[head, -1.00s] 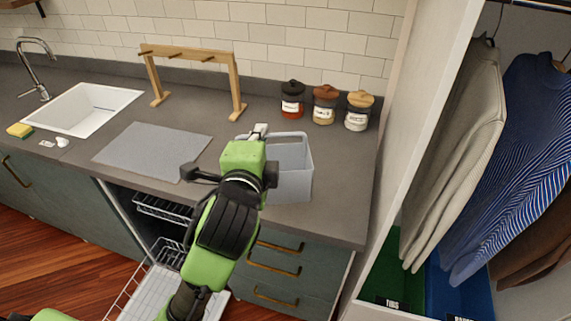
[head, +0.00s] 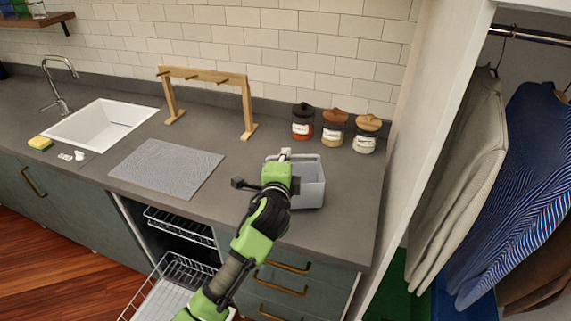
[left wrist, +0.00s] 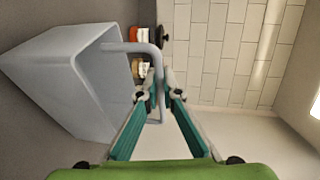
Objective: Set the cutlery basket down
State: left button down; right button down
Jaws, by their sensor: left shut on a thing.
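The cutlery basket (head: 312,190) is a light grey open box with a loop handle. It stands upright over the right part of the grey counter, in front of the jars. I cannot tell whether its base touches the counter. My left gripper (head: 286,158) is shut on its handle. In the left wrist view the basket (left wrist: 75,85) appears sideways at the left, and its handle runs between the fingertips of my left gripper (left wrist: 160,80). My left arm hides part of the basket in the head view. My right gripper is not in view.
Three lidded jars (head: 334,130) stand behind the basket. A wooden rack (head: 247,105) and a grey mat (head: 165,167) are to its left, beyond them the sink (head: 103,124). An open dishwasher (head: 180,225) is below the counter. A white partition closes off the right.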

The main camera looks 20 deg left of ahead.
pick_arm(q)
notch_tip(320, 180, down, 3)
jog(key=shift+r, duration=0.2)
jog(key=shift+f, duration=0.1)
jog(key=c, duration=2.2)
grip_release()
jog(key=shift+c, duration=0.2)
jog(key=b+v, duration=0.1)
jog(key=v, duration=1.1)
jog(key=shift+b, duration=0.35)
